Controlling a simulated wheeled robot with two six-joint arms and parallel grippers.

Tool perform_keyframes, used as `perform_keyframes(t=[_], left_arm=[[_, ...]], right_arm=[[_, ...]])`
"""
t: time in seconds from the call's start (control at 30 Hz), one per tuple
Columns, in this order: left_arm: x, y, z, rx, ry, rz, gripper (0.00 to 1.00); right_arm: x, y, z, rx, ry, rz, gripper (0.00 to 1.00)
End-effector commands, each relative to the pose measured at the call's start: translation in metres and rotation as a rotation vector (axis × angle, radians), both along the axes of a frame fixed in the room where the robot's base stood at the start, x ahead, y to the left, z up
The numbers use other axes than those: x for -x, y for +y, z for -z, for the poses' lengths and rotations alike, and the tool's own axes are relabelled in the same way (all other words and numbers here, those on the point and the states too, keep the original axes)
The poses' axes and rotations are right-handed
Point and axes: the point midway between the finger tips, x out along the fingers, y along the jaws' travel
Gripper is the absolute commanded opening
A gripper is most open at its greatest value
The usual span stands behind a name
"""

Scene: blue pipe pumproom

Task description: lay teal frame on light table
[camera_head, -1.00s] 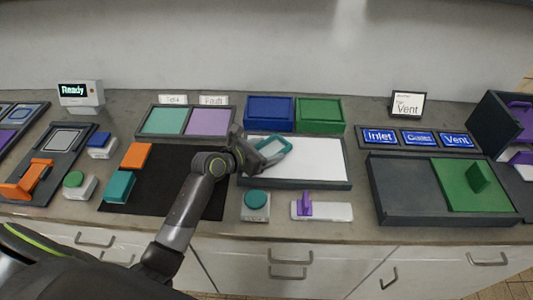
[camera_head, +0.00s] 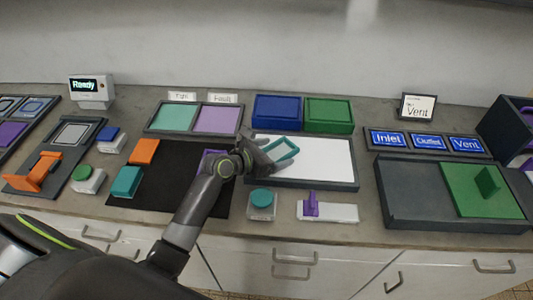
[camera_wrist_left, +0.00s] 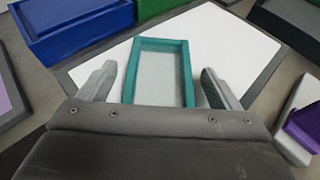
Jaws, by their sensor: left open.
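The teal frame (camera_head: 297,148) is a rectangular ring that looks flat on the white surface of the light table (camera_head: 325,160), near its left side. In the left wrist view the teal frame (camera_wrist_left: 187,72) surrounds a pale pane, with the light table (camera_wrist_left: 235,45) under it. My left gripper (camera_head: 278,153) is open at the frame. In the left wrist view the fingers of my left gripper (camera_wrist_left: 158,73) stand on either side of the frame, with a gap at each side. The frame's near edge is hidden by the gripper body. My right gripper is not in view.
Blue (camera_head: 277,112) and green (camera_head: 329,114) boxes stand just behind the light table. A teal-topped button (camera_head: 262,198) and a purple-handled slider (camera_head: 328,211) sit in front. A black mat (camera_head: 165,180) with orange and teal blocks is at left. The light table's right part is clear.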

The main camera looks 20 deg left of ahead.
Motion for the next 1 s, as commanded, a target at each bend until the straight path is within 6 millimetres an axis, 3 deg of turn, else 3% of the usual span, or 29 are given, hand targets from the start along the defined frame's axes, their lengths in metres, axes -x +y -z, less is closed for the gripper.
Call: perform_keyframes(t=[0.17, 0.6, 1.0], left_arm=[[0.013, 0.008, -0.008, -0.003, -0.002, -0.001, 0.85], [0.081, 0.045, -0.039, -0.005, -0.001, 0.001, 0.85], [0.097, 0.053, -0.048, 0.001, -0.001, 0.001, 0.85]], right_arm=[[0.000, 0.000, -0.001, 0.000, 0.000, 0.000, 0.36], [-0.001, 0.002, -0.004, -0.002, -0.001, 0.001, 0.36], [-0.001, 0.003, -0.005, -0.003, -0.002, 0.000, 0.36]])
